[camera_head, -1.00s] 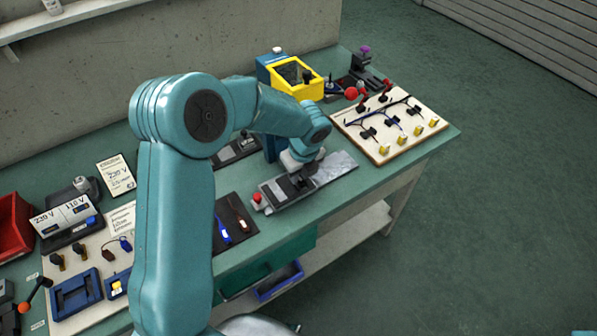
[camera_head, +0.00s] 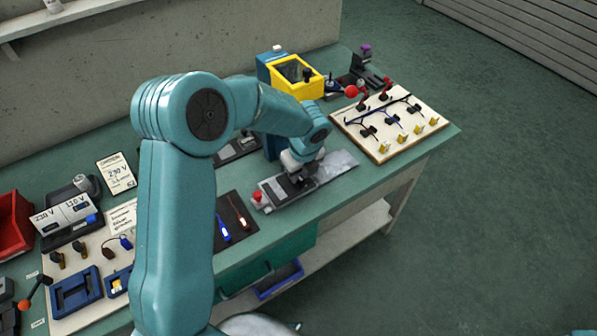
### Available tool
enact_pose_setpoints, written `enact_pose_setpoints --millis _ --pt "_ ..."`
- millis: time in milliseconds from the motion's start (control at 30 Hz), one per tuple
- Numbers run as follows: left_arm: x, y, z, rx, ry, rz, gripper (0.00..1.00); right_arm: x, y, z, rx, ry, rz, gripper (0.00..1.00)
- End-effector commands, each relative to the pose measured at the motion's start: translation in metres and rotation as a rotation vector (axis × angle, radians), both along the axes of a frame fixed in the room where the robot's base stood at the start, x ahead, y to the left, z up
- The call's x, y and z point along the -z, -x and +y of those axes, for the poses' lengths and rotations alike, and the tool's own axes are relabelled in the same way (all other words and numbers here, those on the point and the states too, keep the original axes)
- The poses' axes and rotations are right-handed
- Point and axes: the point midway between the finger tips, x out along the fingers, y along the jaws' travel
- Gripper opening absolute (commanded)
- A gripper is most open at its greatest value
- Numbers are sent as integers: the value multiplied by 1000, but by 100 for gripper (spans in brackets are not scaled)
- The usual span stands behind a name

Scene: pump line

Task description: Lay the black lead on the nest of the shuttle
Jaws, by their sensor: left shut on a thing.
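The shuttle (camera_head: 270,193) is a grey, flat carrier with a dark recessed nest, near the front edge of the bench in the head view. My left gripper (camera_head: 297,178) is directly over the right part of the shuttle, pointing down and low. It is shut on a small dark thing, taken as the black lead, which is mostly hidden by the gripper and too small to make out. Whether it touches the nest cannot be told. A blue lead (camera_head: 222,230) and a brown lead (camera_head: 238,212) lie on a dark mat left of the shuttle. My right gripper is not in view.
A red knob (camera_head: 257,197) stands at the shuttle's left end. A pale metal plate (camera_head: 337,165) lies right of it. A yellow-framed box (camera_head: 297,76) stands behind. A cream board (camera_head: 385,150) with cables and yellow parts is at right. A blue tray (camera_head: 76,292) is at left.

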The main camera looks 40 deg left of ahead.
Motion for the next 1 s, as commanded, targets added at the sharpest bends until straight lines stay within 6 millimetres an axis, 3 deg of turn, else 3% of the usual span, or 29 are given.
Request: enact_pose_setpoints --millis 400,433,500,1000 --pt "8 2 -1 -1 3 10 0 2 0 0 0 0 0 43" --pt "8 2 -1 -1 3 10 25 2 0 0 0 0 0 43" --pt "9 3 -1 0 3 12 47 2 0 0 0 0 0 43" --pt "10 5 1 -4 2 22 48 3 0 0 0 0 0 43"
